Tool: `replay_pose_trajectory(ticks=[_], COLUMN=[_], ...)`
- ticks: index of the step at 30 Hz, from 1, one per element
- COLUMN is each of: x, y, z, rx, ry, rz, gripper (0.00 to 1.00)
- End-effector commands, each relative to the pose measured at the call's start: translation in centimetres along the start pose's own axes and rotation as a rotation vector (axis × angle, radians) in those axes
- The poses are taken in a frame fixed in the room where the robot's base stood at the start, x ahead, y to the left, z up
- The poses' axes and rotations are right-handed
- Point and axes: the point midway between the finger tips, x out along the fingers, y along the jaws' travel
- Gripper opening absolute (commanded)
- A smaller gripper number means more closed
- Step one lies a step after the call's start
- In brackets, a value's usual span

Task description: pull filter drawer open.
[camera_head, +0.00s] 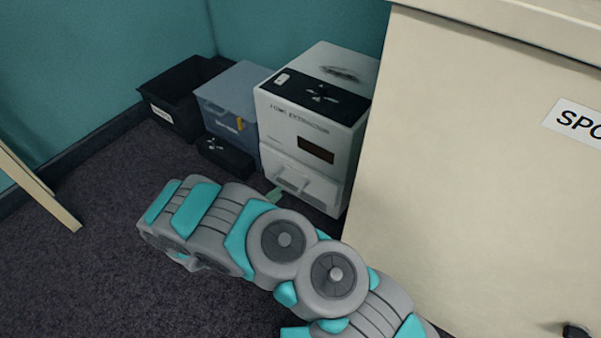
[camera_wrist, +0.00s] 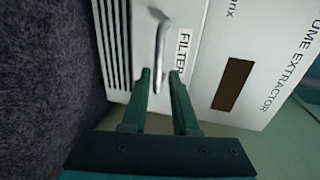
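The fume extractor (camera_head: 310,128) is a white box with a black top panel, standing on the floor against the wall. Its filter drawer (camera_head: 308,188) is low on the front, with a pale bar handle (camera_wrist: 161,45) beside the "FILTER" label (camera_wrist: 182,48). The drawer front looks about flush with the box. My gripper (camera_wrist: 159,72) is open in the wrist view, with its two green fingers on either side of the handle. Gaps show between the fingers and the bar. In the head view, a fingertip (camera_head: 274,194) shows near the handle; my arm hides the rest.
A blue-grey bin (camera_head: 228,100), a black bin (camera_head: 180,95) and a small black box (camera_head: 225,158) stand left of the extractor. A large cream cabinet (camera_head: 470,170) stands close on the right. Dark carpet (camera_head: 100,260) is clear at front left.

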Motion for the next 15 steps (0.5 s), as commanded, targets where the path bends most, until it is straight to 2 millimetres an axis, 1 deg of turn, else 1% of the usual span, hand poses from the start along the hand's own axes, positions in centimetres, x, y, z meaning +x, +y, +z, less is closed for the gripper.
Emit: replay_pose_trajectory(ticks=[2, 5, 15], x=[-0.1, 0.6, 5.6], y=[0.4, 0.5, 0.5], z=[0.3, 0.3, 0.2], rx=[-0.014, -0.017, -0.013], ry=[-0.011, -0.011, -0.008], rz=[0.001, 0.001, 0.001], gripper=[0.28, 0.28, 0.28])
